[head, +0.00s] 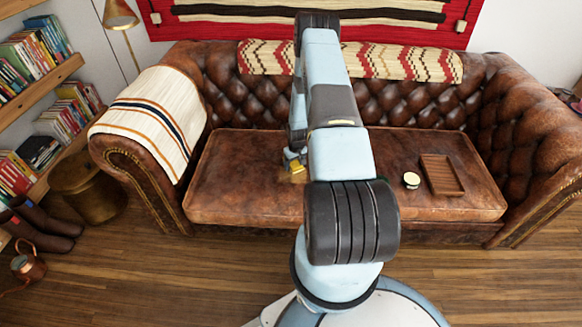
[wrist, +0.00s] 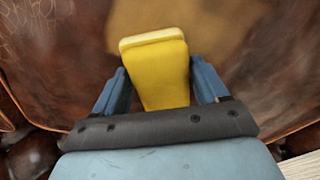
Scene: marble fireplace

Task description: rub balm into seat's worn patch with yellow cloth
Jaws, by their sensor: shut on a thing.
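My gripper (head: 295,163) is low over the left-middle part of the brown leather seat (head: 240,180). It is shut on the yellow cloth (wrist: 160,75), which shows as a folded pad between the two blue fingers in the wrist view. In the head view a bit of yellow cloth (head: 298,177) shows below the fingers, at the seat surface. A paler worn patch (wrist: 205,30) lies on the leather just beyond the cloth's end in the wrist view. My arm hides part of the seat in the head view. I cannot tell whether the cloth presses on the leather.
A small round tin (head: 411,180) with a pale top and a slatted wooden tray (head: 441,175) sit on the seat at right. A striped blanket (head: 150,120) covers the left armrest, and a patterned throw (head: 420,65) lies along the backrest. The seat's left part is clear.

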